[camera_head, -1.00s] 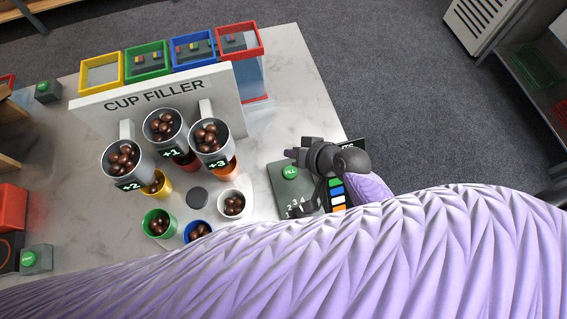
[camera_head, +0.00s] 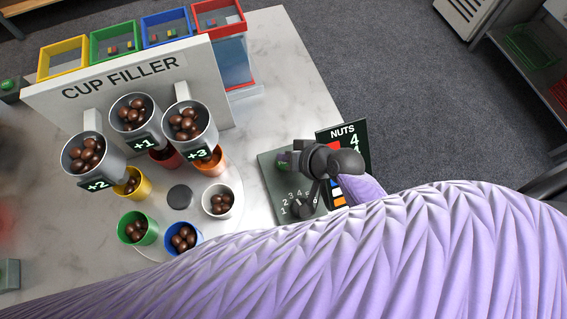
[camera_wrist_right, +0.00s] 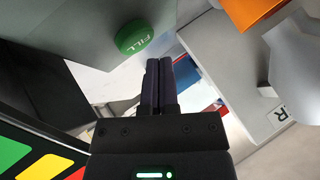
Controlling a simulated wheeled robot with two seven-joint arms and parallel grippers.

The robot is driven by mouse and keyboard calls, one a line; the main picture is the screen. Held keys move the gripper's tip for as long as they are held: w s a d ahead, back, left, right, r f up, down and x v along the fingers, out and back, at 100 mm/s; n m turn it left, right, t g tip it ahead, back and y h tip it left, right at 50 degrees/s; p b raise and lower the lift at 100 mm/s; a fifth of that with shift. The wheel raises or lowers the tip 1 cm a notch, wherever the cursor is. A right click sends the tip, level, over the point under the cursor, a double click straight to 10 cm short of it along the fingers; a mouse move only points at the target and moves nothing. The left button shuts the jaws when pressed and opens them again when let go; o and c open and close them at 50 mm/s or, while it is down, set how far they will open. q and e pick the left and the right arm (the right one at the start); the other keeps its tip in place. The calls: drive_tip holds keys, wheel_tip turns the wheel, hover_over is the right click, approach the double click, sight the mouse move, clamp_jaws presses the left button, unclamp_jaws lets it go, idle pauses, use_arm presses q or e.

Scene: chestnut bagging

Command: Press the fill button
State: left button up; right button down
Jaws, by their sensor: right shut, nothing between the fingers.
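The green fill button (camera_head: 282,164) is on the grey control panel (camera_head: 268,185), mostly hidden behind my right gripper (camera_head: 288,156) in the head view. The right wrist view shows the round button marked FILL (camera_wrist_right: 134,37) whole, just left of and beyond my fingertips (camera_wrist_right: 158,66). The fingers are shut and empty. They look apart from the button in that view; the head view does not show the gap. My left gripper is not in view.
A dark knob (camera_head: 303,207) with numbers is lower on the panel. A NUTS sign (camera_head: 346,140) stands behind the gripper. Several coloured cups of chestnuts sit on a round plate to the left, below three grey hoppers of the CUP FILLER (camera_head: 60,110). Bare table lies above the panel.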

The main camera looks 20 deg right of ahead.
drive_tip(key=shift+f, duration=0.3)
drive_tip(key=shift+r, duration=0.1)
idle(0.6)
idle(0.8)
drive_tip(key=shift+f, duration=0.45)
drive_tip(key=shift+f, duration=0.1)
idle(0.4)
